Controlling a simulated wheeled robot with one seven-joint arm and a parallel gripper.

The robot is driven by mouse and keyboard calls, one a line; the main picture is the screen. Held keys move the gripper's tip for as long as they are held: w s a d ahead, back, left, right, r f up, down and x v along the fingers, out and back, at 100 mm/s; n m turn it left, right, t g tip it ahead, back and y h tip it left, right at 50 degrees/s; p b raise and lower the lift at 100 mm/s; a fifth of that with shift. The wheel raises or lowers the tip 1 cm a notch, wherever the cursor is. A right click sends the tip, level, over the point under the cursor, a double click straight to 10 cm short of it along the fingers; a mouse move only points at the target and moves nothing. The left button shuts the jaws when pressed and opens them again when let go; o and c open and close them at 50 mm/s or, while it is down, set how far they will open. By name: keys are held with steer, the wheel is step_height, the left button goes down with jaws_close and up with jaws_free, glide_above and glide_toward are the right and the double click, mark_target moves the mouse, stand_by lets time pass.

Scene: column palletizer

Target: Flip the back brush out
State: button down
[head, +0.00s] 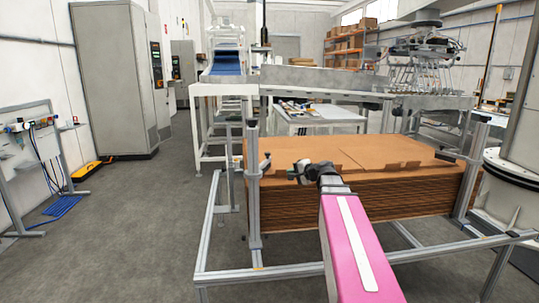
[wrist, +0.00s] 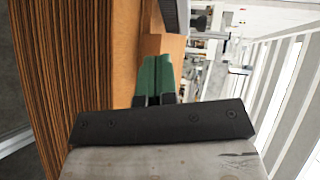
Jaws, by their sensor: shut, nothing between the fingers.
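My gripper (head: 303,172) is over the near edge of the cardboard stack's top in the head view, toward its left. Its green fingers (wrist: 154,76) are together and empty in the wrist view. A dark ridged strip (wrist: 171,14) lies beyond the fingertips at the top of the wrist view, apart from them; I cannot tell if it is the back brush.
The cardboard stack (head: 370,206) stands in a grey metal frame (head: 254,200) with upright posts. Its layered side (wrist: 62,70) fills the left of the wrist view. A white conveyor frame (head: 208,122) and a table (head: 318,117) are behind.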

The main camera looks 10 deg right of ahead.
mark_target(269, 154)
step_height(269, 154, up, 5)
steer(key=w+d+m+t, duration=0.1)
steer(key=w+d, duration=0.1)
steer(key=shift+w+r+t, duration=0.15)
steer(key=shift+w+t, duration=0.1)
steer(key=shift+t, duration=0.15)
steer(key=shift+a, duration=0.1)
steer(key=x, duration=1.4)
steer(key=shift+a+r, duration=0.1)
steer(key=shift+r, duration=0.05)
